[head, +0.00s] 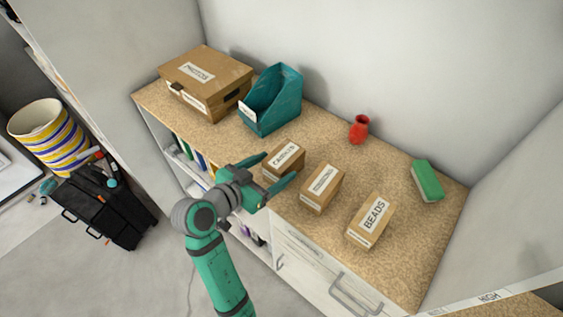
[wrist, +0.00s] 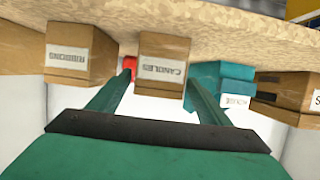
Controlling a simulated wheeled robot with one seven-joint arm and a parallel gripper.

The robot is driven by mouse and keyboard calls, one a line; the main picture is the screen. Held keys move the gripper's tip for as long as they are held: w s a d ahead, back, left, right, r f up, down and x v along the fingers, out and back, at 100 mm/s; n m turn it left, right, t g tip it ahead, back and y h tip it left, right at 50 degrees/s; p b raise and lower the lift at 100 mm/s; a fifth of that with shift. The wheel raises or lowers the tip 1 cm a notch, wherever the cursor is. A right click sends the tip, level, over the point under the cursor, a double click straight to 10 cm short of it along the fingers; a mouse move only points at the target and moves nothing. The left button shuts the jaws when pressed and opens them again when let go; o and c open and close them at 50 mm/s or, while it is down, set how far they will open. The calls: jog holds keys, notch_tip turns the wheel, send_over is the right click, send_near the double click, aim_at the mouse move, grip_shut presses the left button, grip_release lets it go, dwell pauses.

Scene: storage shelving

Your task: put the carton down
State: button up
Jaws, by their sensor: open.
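Three small brown cartons stand in a row on the speckled shelf top (head: 330,240). The carton labelled CANDLES (head: 285,161) is the leftmost, and it also shows in the wrist view (wrist: 162,50). The carton labelled RIBBONS (head: 322,187) stands in the middle, also in the wrist view (wrist: 75,40). The carton labelled BEADS (head: 371,220) is at the right. My gripper (head: 277,170) is open, its two fingers apart at either side of the CANDLES carton. In the wrist view its fingers (wrist: 158,95) point toward that carton, which appears to rest on the shelf top.
A large brown box (head: 215,105) and a teal holder (head: 285,105) stand at the back left. A red vase (head: 359,129) and a green block (head: 427,180) stand at the back. Bare surface lies between them and the cartons. A wall closes the right side.

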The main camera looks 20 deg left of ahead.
jog(key=v, duration=0.7)
jog(key=shift+d, duration=0.1)
dwell(0.4)
